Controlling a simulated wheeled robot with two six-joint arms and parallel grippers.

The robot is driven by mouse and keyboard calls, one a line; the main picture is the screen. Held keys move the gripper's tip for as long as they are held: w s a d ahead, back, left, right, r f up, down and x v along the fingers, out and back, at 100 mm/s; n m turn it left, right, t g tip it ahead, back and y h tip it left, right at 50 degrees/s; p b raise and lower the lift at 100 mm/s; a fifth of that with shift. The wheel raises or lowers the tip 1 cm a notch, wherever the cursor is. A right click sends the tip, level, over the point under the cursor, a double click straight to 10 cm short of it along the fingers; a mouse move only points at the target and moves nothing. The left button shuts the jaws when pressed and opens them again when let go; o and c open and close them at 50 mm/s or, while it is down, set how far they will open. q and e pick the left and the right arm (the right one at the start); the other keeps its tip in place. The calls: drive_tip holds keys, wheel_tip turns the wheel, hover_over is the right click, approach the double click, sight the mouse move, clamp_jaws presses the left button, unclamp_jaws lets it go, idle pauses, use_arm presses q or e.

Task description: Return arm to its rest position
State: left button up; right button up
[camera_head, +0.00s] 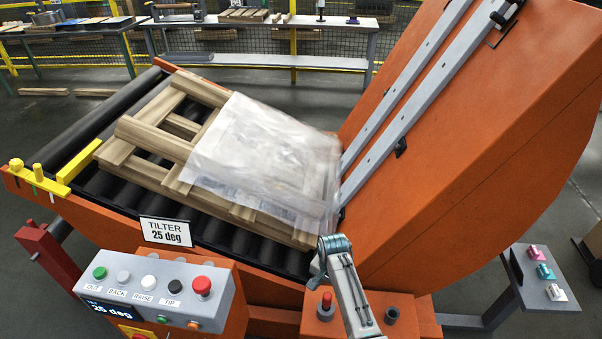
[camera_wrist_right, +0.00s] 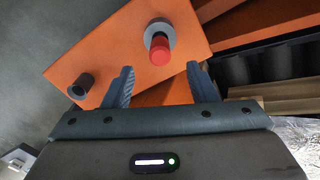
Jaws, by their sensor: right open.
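My right gripper (camera_head: 322,262) is above the orange machine's front, near the orange pedestal with a red button (camera_head: 326,300). In the right wrist view the gripper (camera_wrist_right: 158,80) shows two blue-grey fingers spread apart with nothing held between them. The red button (camera_wrist_right: 160,50) appears just beyond and between the fingertips; I cannot tell how far off it is. My left gripper is not in view.
The orange tilter holds a wooden pallet (camera_head: 130,160) partly covered by translucent sheet (camera_head: 260,150). A control panel (camera_head: 155,290) with coloured buttons stands front left and reads 25 deg. A small stand (camera_head: 540,285) with coloured clips is at right.

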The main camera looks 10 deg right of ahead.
drive_tip(key=s+d+r+n+t, duration=0.1)
drive_tip(key=s+d+n, duration=0.1)
drive_tip(key=s+d, duration=0.35)
drive_tip(key=s+d+r+n, duration=0.1)
drive_tip(key=s+d, duration=0.1)
drive_tip(key=s, duration=0.6)
drive_tip(key=s+d+r+n+t, duration=0.3)
drive_tip(key=s+r+n, duration=0.3)
drive_tip(key=s+r, duration=0.95)
wheel_tip(320, 180, down, 30)
drive_tip(key=d+f+g+h, duration=0.1)
drive_tip(key=d+g, duration=0.1)
drive_tip(key=d, duration=0.1)
drive_tip(key=s+d+f, duration=0.1)
drive_tip(key=s+f, duration=1.8)
drive_tip(key=shift+f+g, duration=0.4)
drive_tip(key=shift+d, duration=0.1)
